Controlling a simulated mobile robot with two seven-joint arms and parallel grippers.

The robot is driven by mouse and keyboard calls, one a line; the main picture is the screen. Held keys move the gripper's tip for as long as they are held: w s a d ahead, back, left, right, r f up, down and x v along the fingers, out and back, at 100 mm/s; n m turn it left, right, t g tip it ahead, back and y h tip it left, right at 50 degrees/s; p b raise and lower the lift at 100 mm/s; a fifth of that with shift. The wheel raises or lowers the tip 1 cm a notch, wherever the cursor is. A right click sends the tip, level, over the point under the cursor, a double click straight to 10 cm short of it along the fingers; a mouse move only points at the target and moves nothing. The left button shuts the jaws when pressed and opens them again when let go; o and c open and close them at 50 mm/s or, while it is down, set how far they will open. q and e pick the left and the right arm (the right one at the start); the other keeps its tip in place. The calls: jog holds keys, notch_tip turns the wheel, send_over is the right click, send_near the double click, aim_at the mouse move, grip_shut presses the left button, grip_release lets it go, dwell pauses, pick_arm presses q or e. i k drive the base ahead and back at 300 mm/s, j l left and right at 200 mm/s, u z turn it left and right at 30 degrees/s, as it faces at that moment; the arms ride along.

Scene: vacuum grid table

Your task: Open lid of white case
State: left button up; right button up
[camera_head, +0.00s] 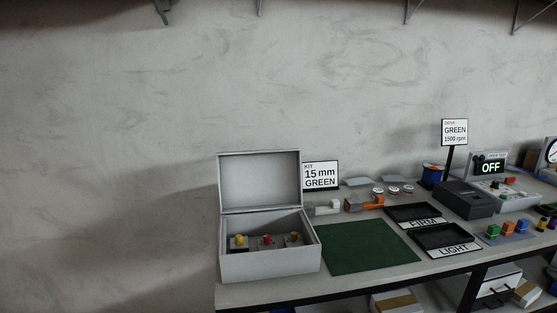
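The white case (268,265) stands at the left end of the table. Its lid (259,181) is up, standing roughly upright at the back of the case, so the inside shows. Several small pieces with yellow and red tops (267,241) sit in the case. Neither of my grippers shows in the head view.
A green mat (365,247) lies right of the case. Black trays labelled FIRM (410,215) and LIGHT (444,240) lie beyond it. A "15 mm GREEN" sign (320,176) stands behind. Coloured blocks (505,231) and a box marked OFF (490,167) are at right.

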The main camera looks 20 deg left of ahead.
aim_at(260, 180)
jog(key=j+z, duration=0.15)
jog(key=z, duration=0.25)
jog(key=j+z, duration=0.2)
jog(key=z, duration=0.25)
jog(key=j+z, duration=0.25)
jog(key=z, duration=0.15)
jog(key=k+j, duration=0.1)
jog(key=j, duration=1.15)
jog(key=k+j, duration=0.15)
jog(key=j, duration=1.05)
jog(key=i+j, duration=0.25)
jog(key=j, duration=0.1)
